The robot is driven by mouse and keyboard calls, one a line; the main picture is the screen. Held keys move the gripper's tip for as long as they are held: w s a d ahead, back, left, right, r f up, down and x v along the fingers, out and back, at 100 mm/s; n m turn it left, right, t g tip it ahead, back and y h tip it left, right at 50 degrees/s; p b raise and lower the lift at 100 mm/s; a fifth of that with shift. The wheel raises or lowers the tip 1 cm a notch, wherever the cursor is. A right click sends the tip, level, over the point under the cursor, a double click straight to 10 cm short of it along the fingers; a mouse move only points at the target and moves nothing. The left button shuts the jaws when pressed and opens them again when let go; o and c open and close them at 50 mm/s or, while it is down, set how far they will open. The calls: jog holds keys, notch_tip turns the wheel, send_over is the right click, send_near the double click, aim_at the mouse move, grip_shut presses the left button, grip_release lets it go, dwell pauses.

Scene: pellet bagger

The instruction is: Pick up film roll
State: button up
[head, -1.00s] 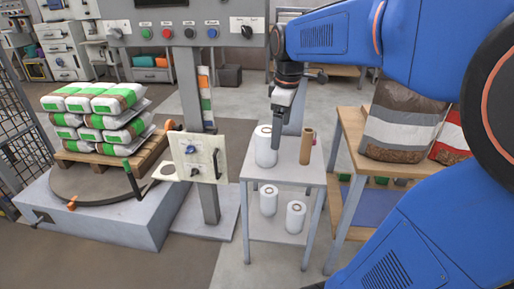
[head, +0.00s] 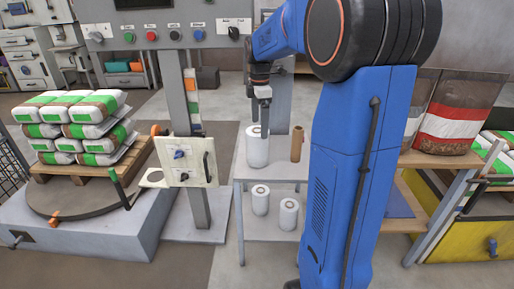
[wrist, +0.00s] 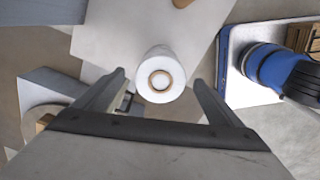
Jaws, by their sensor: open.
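A white film roll (head: 257,150) with a brown core stands upright on the top shelf of a small grey stand. In the wrist view the film roll (wrist: 161,78) shows from above, between and beyond the fingertips. My gripper (head: 264,112) is just above the roll in the head view, pointing down. In the wrist view my gripper (wrist: 157,78) is open, with a finger on each side of the roll and gaps between. Two more white rolls, a left one (head: 261,200) and a right one (head: 289,214), stand on the lower shelf.
A brown cardboard tube (head: 297,144) stands right of the roll on the same shelf of the stand (head: 276,172). A control panel (head: 186,162) on a post is to the left. Stacked bags (head: 75,127) lie on a pallet farther left. My arm hides part of the right side.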

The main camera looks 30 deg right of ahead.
aim_at(258, 150)
notch_tip(258, 150, down, 7)
jog(key=shift+a+f, duration=0.15)
jog(key=shift+f, duration=1.2)
jog(key=shift+a+f, duration=0.15)
jog(key=shift+f, duration=1.15)
jog(key=shift+r, duration=0.1)
jog(key=c, duration=1.5)
